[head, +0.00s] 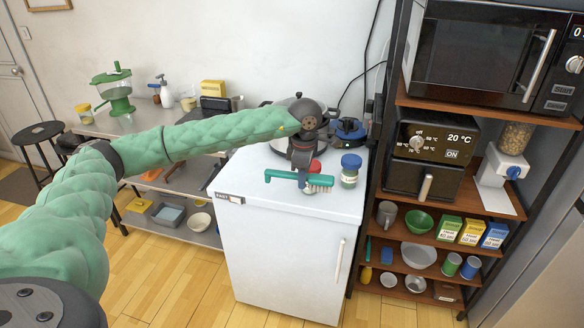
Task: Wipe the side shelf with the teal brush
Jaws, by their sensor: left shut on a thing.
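My left gripper (303,180) hangs above the white fridge top at the centre and is shut on the teal brush (284,175). The brush lies level across the gripper, its handle to the left and its pale bristles to the right, facing down. I cannot tell whether the bristles touch the fridge top. A wooden shelf unit (402,281) with dark posts stands to the right of the fridge, and the brush is apart from it. My right gripper is not in view.
A blue-lidded jar (350,172) and a red-lidded jar (314,166) stand close to the brush. A pot (282,147) is behind. The shelves hold a microwave (480,50), an oven (421,150), a green bowl (418,222) and boxes. The fridge top's front (285,204) is clear.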

